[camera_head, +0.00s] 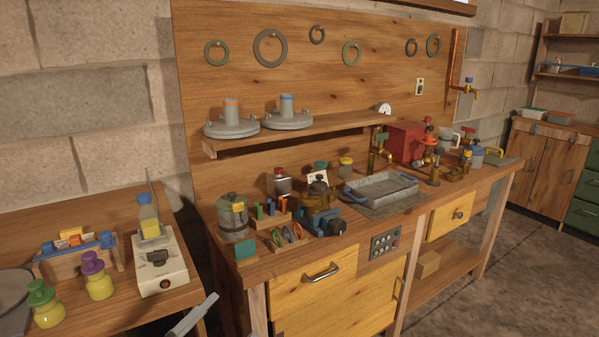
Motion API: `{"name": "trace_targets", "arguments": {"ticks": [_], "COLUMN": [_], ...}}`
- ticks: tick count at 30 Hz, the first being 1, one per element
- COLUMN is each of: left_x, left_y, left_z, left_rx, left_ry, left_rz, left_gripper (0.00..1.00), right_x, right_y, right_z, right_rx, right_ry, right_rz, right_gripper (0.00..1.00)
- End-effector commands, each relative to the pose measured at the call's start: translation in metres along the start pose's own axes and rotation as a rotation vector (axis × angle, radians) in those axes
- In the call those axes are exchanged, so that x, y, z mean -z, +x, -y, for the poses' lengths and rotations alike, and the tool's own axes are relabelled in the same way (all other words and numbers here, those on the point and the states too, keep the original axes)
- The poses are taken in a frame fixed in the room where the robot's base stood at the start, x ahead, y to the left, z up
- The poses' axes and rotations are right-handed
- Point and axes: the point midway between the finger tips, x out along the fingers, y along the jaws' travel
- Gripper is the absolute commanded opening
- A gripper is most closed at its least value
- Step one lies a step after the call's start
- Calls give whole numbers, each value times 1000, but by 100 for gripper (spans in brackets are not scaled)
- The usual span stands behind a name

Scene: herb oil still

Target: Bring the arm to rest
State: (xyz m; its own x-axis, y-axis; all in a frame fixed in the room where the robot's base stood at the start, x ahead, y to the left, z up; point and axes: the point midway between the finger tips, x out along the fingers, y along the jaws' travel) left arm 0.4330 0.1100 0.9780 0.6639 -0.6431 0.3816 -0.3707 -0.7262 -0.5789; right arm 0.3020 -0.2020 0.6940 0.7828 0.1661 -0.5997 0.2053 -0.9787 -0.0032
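A grey bar-shaped part (193,316), which looks like part of my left arm or gripper, rises from the bottom edge, left of centre. It is in front of the gap between the left table and the workbench. Its lower end is cut off by the frame, and I cannot tell whether it is open or shut. Nothing is visibly held at its upper end. My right arm and gripper do not show.
The left table holds a white hotplate (160,268) with a bottle (149,220), and green-capped (44,305) and purple-capped (97,277) jars. The workbench (290,258) carries a metal canister (232,220), a blue-black device (328,224) and a tray (381,190). Floor at right is clear.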

Motion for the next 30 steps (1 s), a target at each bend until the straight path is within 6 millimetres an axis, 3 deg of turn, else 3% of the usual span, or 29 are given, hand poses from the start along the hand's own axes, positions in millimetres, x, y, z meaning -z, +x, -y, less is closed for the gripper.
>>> {"name": "trace_targets", "arguments": {"ticks": [3,7,12,15,19,25,26,28,30], "left_x": [-52,-101,-127,-129,-128,-128,-128,-129,-129], "left_y": [-45,-114,-198,-229,-247,-249,-249,-249,-249], "left_z": [-11,-43,-97,-120,-133,-135,-135,-135,-135], "left_rx": [133,218,240,232,225,223,223,224,224], "left_ry": [-176,-359,-553,-623,-667,-673,-673,-672,-672], "left_rz": [294,630,975,1090,1158,1166,1165,1165,1164], "left_gripper": [72,72,72,72,72,72,66,43,43], "right_x": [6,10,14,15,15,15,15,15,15], "right_y": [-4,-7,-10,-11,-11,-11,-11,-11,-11], "right_z": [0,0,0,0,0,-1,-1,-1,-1], "right_rx": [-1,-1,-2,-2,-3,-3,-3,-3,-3], "right_ry": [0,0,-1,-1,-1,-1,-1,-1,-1], "right_rz": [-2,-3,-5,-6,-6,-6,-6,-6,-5], "right_gripper": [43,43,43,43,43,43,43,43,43]}}
